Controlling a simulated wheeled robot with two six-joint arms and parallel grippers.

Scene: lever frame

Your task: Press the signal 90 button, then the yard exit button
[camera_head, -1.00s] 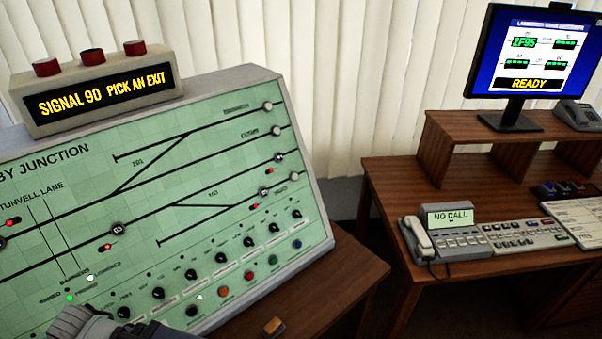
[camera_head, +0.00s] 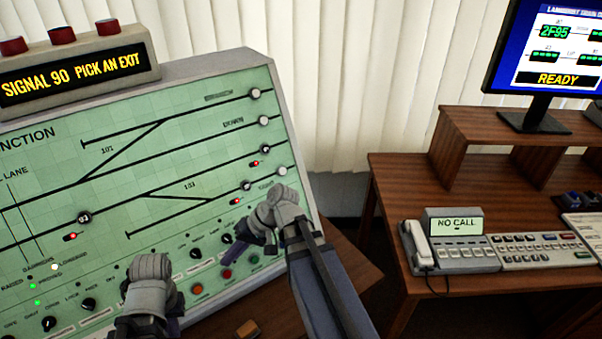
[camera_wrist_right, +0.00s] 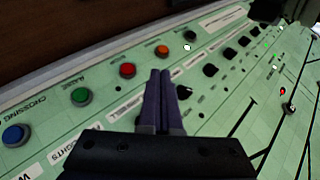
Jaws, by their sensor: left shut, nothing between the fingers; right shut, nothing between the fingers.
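The sloped green track panel (camera_head: 110,120) fills the left of the head view. Its amber display (camera_head: 75,76) reads "SIGNAL 90 PICK AN EXIT". A pale round button (camera_head: 280,171) sits at the right end of the lowest track, by a label that seems to read "YARD". I cannot pick out the signal 90 button; labels are too small. My right gripper (camera_head: 232,250) is shut and empty, over the lower right of the panel; its fingertips show in the right wrist view (camera_wrist_right: 159,75) near the coloured buttons. My left gripper (camera_head: 150,285) is shut over the panel's lower middle.
Black knobs (camera_head: 88,304) and coloured buttons (camera_head: 198,289) line the panel's lower edge; the wrist view also shows a red button (camera_wrist_right: 128,69). A wooden desk at right holds a phone console (camera_head: 455,240) and a monitor (camera_head: 550,50) reading "READY".

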